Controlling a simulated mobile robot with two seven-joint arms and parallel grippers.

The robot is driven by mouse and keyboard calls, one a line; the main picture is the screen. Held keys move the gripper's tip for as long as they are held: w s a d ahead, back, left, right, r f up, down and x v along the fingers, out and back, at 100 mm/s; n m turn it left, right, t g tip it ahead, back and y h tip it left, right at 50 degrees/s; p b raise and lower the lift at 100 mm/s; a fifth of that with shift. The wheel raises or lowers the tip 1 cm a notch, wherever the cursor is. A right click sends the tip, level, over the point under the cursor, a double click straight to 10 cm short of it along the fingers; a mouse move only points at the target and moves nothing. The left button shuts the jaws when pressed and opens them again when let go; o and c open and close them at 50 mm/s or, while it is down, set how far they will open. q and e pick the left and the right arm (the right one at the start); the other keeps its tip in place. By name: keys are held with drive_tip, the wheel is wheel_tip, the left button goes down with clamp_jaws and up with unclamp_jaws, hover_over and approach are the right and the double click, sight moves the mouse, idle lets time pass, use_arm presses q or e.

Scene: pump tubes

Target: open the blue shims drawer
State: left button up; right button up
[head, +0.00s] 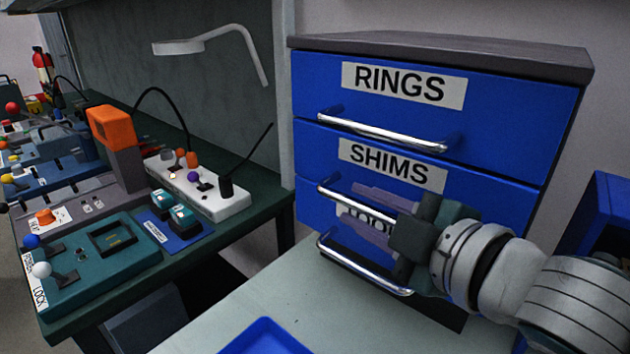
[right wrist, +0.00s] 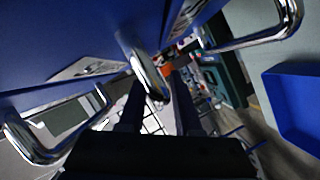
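The blue shims drawer (head: 310,153) is the middle drawer of a cabinet, under a white SHIMS label (head: 392,165). Its front looks flush with the drawer above. Its chrome bar handle (head: 333,192) runs behind my right gripper (head: 375,212), which reaches in from the right. The gripper's two fingers are apart, one above and one below the bar. In the right wrist view the handle (right wrist: 150,75) shows between the fingertips, with no clear grip on it. The handle's right part is hidden by the gripper. My left gripper is not in view.
The rings drawer (head: 490,125) is above, with its handle (head: 390,133). A lower drawer's handle (head: 360,270) is close below my gripper; its label is partly hidden. A pale table with a blue tray (head: 262,338) is in front. A bench with devices stands left.

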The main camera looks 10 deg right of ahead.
clamp_jaws()
idle(1.1)
